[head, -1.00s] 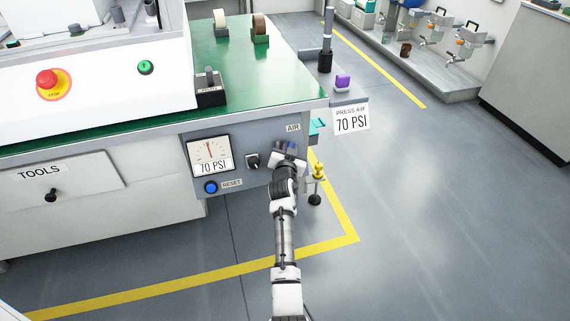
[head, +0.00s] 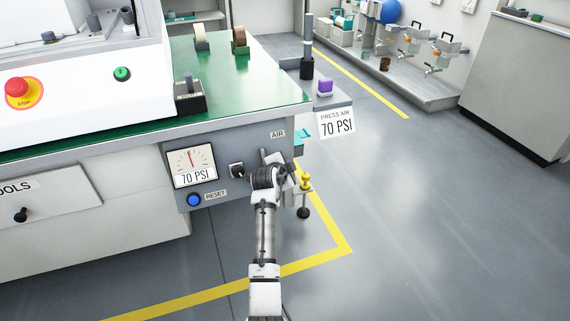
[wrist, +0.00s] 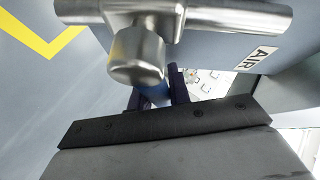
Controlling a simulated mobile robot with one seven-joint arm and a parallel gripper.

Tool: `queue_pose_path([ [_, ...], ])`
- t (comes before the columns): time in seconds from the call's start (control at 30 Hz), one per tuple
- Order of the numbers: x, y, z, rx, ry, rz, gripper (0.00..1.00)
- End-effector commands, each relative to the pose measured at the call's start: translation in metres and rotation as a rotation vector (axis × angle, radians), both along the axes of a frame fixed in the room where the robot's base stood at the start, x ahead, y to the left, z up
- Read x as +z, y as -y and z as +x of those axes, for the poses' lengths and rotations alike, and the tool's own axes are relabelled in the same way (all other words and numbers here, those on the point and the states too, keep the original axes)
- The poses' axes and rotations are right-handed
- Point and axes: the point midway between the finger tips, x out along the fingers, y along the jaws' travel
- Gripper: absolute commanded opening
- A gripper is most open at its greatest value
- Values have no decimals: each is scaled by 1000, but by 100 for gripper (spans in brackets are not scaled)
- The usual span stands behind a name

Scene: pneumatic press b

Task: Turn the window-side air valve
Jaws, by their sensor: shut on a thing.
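The air valve shows in the wrist view as a metal pipe (wrist: 215,14) with a round metal stub (wrist: 137,58) and a blue handle part (wrist: 150,92) behind the stub. My gripper (wrist: 153,95) has its dark fingers on either side of the blue part and is shut on it. In the head view my gripper (head: 272,160) is at the front panel below the AIR label (head: 277,134), and my wrist mostly hides the valve. The gauge (head: 191,165) reads 70 PSI.
A black knob (head: 237,170) and a blue RESET button (head: 194,200) are left of my gripper. A yellow-topped fitting (head: 305,181) stands close on the right. The green-topped bench (head: 240,95) overhangs the panel. The floor on the right is clear.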

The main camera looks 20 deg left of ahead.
Motion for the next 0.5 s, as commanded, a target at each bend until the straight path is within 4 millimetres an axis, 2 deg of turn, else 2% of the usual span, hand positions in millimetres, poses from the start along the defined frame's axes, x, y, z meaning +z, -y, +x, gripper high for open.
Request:
queue_pose_path([
  [0.5, -10, 4, -5, -103, -96, 136, 0],
])
